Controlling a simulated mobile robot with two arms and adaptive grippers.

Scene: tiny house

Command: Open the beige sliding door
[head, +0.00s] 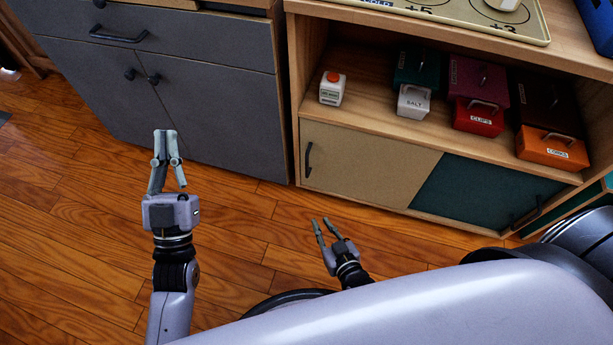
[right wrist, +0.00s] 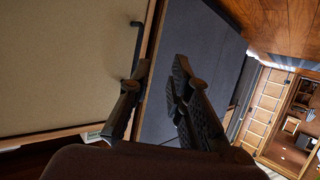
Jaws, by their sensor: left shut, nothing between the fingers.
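The beige sliding door (head: 365,167) covers the left half of the low cabinet's lower compartment. Its dark vertical handle (head: 308,159) is near its left edge. In the right wrist view the beige door (right wrist: 60,65) fills the left side, with the handle (right wrist: 137,38) at its edge. My right gripper (head: 322,226) is open and empty, in front of and below the door, apart from the handle. In the right wrist view its fingers (right wrist: 162,72) are spread. My left gripper (head: 168,140) is shut and empty, in front of the grey cabinet.
A teal door (head: 480,190) covers the right half, with a dark handle (head: 527,214) at its right. A grey cabinet (head: 225,115) stands to the left. Wooden floor (head: 235,240) is clear between my grippers.

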